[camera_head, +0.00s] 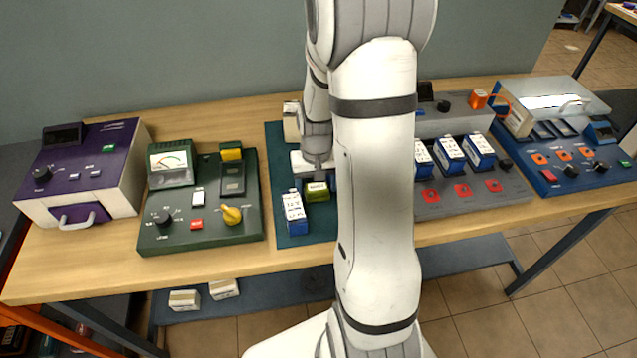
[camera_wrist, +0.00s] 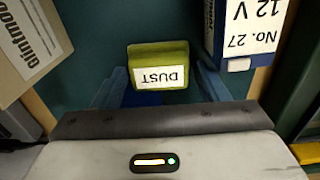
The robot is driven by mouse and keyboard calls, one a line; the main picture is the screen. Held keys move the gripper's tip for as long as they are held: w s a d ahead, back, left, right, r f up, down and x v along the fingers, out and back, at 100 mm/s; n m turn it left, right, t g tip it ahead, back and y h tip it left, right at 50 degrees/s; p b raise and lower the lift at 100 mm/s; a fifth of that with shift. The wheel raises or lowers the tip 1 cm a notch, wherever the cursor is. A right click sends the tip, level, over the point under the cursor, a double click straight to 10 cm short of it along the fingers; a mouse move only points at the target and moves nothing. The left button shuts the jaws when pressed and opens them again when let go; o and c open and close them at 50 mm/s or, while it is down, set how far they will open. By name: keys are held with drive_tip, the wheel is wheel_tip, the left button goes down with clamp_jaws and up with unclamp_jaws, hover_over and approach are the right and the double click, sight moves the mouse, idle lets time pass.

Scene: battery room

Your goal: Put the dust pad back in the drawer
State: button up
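The dust pad (camera_head: 317,191) is a small green block on the teal mat (camera_head: 292,240). In the wrist view the pad (camera_wrist: 160,52) shows a white label reading DUST, upside down. My gripper (camera_wrist: 160,78) is open, with blue fingers left and right of the pad and visible gaps on both sides. It points down at the pad; whether the fingertips are level with it I cannot tell. In the head view my arm partly hides the gripper.
A blue and white No. 27 12 V battery (camera_head: 294,215) stands close beside the pad. A green meter unit (camera_head: 185,235) stands between mat and purple unit. Grey and blue consoles (camera_head: 570,180) fill the right.

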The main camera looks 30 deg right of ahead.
drive_tip(key=shift+o, duration=0.9)
